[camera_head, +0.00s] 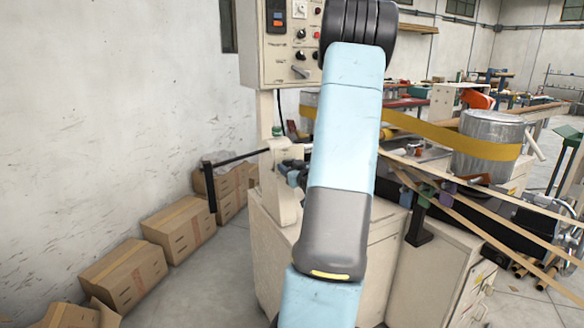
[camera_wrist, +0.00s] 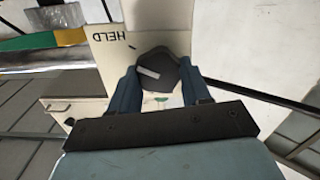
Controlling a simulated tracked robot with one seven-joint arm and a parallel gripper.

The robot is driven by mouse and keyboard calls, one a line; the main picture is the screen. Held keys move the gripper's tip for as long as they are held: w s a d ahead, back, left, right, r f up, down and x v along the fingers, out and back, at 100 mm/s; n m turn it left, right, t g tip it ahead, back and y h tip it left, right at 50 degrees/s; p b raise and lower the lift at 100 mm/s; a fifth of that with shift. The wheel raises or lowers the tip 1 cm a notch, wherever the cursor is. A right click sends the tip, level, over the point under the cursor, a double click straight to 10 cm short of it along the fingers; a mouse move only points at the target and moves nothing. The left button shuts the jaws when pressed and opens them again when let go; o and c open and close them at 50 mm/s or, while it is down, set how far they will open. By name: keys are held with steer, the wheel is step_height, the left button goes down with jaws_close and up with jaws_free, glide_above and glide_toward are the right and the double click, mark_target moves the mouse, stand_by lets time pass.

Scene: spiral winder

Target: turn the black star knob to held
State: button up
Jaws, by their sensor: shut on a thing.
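The black star knob (camera_wrist: 158,72) is in the middle of the wrist view, with a pale mark on its face. It sits in front of a cream plate (camera_wrist: 108,50) that carries the word HELD, which reads upside down in this view. A short dark line shows on the plate beside the knob. My gripper (camera_wrist: 158,85) has its two blue fingers on either side of the knob and is shut on it. In the head view my own arm hides most of the cream machine (camera_head: 285,190), and the knob cannot be made out there.
A control box (camera_head: 290,45) with buttons stands at the upper left of my arm. A black bar (camera_head: 235,160) sticks out left from the machine. Cardboard boxes (camera_head: 180,228) line the wall. A metal drum (camera_head: 487,145) with a yellow belt and paper strips lie to the right.

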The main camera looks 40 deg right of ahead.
steer(key=shift+n, duration=0.3)
steer(key=o, duration=1.1)
steer(key=shift+c, duration=0.2)
